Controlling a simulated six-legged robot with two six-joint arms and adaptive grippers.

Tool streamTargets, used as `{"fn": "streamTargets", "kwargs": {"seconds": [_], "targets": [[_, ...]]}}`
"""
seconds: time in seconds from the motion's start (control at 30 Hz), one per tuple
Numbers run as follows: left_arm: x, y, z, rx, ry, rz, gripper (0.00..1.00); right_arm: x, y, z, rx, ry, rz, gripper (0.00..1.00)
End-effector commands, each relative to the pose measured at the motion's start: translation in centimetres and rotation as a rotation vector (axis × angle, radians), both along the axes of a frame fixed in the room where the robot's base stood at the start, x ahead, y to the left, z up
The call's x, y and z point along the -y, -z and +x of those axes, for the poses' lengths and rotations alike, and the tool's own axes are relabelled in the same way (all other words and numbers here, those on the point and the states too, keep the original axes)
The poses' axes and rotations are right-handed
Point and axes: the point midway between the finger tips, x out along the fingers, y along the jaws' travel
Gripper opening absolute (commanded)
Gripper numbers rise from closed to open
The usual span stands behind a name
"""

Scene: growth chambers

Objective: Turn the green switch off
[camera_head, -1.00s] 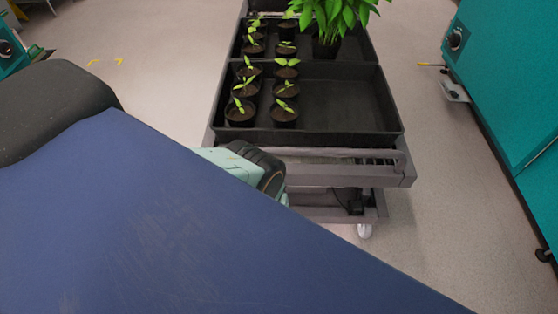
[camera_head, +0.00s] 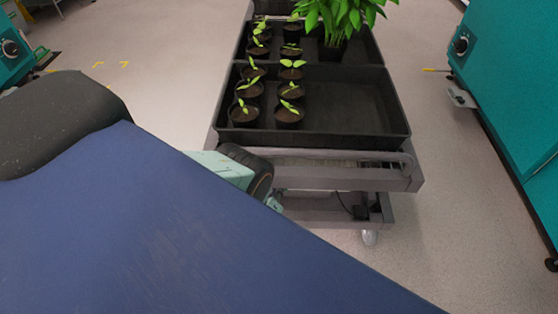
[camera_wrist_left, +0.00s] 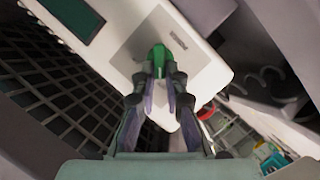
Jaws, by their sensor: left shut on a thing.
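The green switch (camera_wrist_left: 158,57) shows in the left wrist view on a white panel (camera_wrist_left: 120,50) with a grey label plate around it. My left gripper (camera_wrist_left: 160,80) is shut on the green switch, one finger on each side of it. Part of the switch is hidden between the fingertips. In the head view my left arm comes in from the left, and its blue link covers the lower left. The switch does not show in the head view. My right gripper is not in view.
A grey cart (camera_head: 405,180) with black trays (camera_head: 350,140) of potted seedlings and a leafy plant (camera_head: 340,18) stands ahead. Teal chambers stand at the right (camera_head: 515,80) and far left (camera_head: 14,50). Dark grid mesh (camera_wrist_left: 50,85) lies left of the panel in the wrist view.

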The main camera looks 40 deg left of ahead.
Motion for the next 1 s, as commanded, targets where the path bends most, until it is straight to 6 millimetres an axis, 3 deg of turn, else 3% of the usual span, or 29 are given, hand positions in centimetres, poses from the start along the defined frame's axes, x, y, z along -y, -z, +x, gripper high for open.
{"fn": "streamTargets", "kwargs": {"seconds": [0.47, 0.5, 0.73, 1.0], "targets": [[-0.25, -0.28, 0.35, 0.016, -0.005, -0.01, 0.0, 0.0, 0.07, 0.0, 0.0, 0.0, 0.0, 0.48], [-0.25, -0.28, 0.35, 0.016, -0.005, -0.01, 0.14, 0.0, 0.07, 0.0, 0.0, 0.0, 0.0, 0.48], [-0.22, -0.24, 0.29, 0.015, -0.004, -0.01, 0.34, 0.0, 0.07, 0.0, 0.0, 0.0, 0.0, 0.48], [-0.12, -0.11, 0.13, 0.01, -0.002, -0.01, 0.34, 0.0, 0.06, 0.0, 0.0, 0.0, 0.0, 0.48]]}}
